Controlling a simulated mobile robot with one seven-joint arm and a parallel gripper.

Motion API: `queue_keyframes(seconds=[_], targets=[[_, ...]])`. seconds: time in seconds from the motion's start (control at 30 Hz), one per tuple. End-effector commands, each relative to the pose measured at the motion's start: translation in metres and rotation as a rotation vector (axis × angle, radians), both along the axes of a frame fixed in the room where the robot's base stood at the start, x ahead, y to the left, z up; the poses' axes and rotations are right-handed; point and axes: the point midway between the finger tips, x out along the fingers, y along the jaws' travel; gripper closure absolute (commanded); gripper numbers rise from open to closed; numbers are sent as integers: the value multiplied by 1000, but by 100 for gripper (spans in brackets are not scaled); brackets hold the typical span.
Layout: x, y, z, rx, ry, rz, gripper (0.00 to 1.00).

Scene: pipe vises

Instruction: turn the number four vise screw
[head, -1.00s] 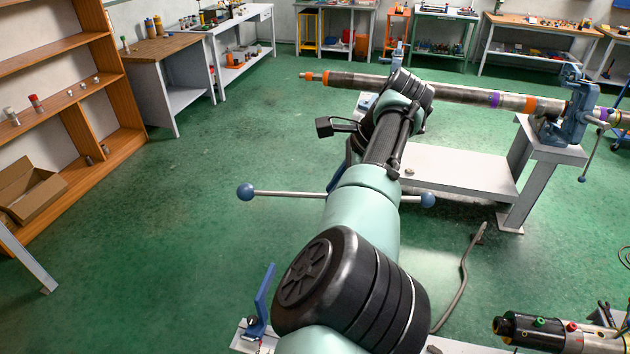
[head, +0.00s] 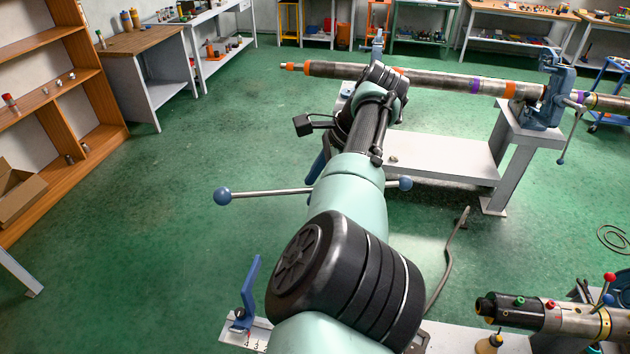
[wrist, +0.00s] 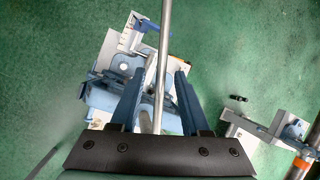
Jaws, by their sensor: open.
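A steel handle bar with blue ball ends (head: 262,193) crosses behind my arm in the head view, its left ball and right ball (head: 405,183) showing on either side. In the wrist view a steel bar (wrist: 163,50) runs lengthwise between the two blue fingers of my gripper (wrist: 159,75). My gripper is open, with a finger on each side of the bar and gaps showing. A blue vise body (wrist: 103,97) lies beyond the fingers, partly covered by them. My arm hides this vise in the head view, and I cannot read a number on it.
A long pipe (head: 430,78) rests in a blue vise (head: 545,92) on a grey stand at the upper right. A blue lever (head: 250,290) stands at the front. A black and steel tool (head: 545,316) is at the lower right. Green floor (head: 150,260) is clear at left.

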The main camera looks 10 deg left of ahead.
Motion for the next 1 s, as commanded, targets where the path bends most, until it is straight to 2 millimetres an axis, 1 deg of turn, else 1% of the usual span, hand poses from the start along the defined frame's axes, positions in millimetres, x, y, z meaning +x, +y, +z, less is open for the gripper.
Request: queue_keyframes(seconds=[0.3,0.43,0.57,0.8,0.93,1.0], targets=[[2,0,5,3,-7,-2,53],[2,-6,15,2,-11,-4,53],[1,-17,37,3,-13,-3,53],[-3,-39,89,2,-6,-3,53],[-4,-47,109,1,-5,-2,53],[-4,-51,115,1,-3,-2,53]])
